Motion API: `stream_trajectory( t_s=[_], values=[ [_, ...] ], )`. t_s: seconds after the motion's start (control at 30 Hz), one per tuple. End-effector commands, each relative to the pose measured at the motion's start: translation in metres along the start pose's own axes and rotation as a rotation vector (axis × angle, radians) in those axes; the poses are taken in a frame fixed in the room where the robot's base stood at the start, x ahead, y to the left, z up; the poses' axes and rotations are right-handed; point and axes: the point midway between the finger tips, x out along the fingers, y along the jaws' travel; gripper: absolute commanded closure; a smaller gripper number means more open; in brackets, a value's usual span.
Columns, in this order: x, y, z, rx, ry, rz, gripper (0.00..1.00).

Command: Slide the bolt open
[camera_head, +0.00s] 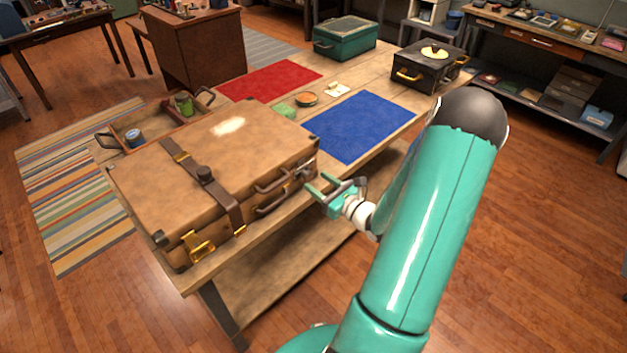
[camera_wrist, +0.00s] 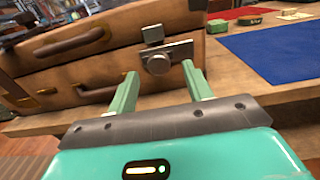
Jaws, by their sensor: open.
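A tan suitcase (camera_head: 215,150) lies shut at the near end of the wooden table. Its metal bolt (camera_head: 303,171) sits on the front face near the right corner. In the wrist view the bolt (camera_wrist: 160,62) shows a plate with a round knob, under a small dark square tab. My gripper (camera_head: 322,190) is open just in front of the bolt. In the wrist view its two green fingers (camera_wrist: 158,82) stand on either side of the knob, with a gap to each side. I cannot tell how far past the fingertips the knob lies.
Brown handles (camera_wrist: 70,42) stick out of the suitcase's front, left of my gripper. A brass latch (camera_head: 200,246) is farther left. A blue mat (camera_head: 360,126) lies to the right. A red mat (camera_head: 270,80) and a teal box (camera_head: 345,38) are farther back.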

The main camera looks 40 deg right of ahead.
Motion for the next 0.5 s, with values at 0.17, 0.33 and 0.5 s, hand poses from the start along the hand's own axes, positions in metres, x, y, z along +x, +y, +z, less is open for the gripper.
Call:
stream_trajectory(
  t_s=[0.17, 0.33, 0.5],
  values=[
    [0.021, 0.002, 0.0, 0.0, 0.0, 0.002, 0.49],
    [0.026, 0.003, 0.0, 0.0, 0.0, 0.001, 0.49],
    [0.026, 0.003, 0.0, 0.0, 0.0, 0.001, 0.49]
  ],
)
